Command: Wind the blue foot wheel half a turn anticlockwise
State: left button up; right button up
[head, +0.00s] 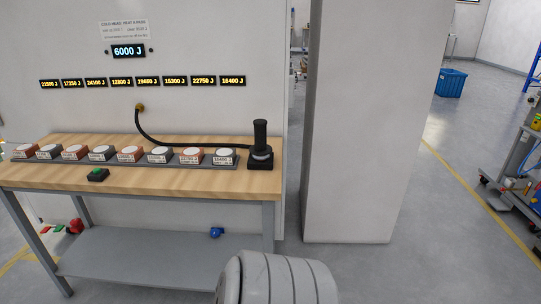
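A small blue object, apparently the blue foot wheel (216,232), shows low under the right half of the workbench, just above the lower shelf. It is small, and I cannot make out its spokes or its turn angle. I cannot tell whether it sits on the shelf or is fixed to the wall behind. Neither of my grippers is in view.
The wooden workbench (150,184) bears a row of labelled blocks, a green button (98,174) and a black upright device (260,140). The grey lower shelf (150,255) lies beneath. A red object (76,226) is low left. A pillar (370,120) stands right.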

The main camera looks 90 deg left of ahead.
aim_at(214, 232)
jog(key=u, duration=3.25)
jog(key=l+u, duration=0.25)
jog(key=l, duration=0.6)
jog(key=l+u, duration=0.25)
jog(key=l, duration=0.6)
jog(key=i+j+u, duration=0.2)
jog(key=i+j, duration=0.05)
jog(key=i, duration=0.1)
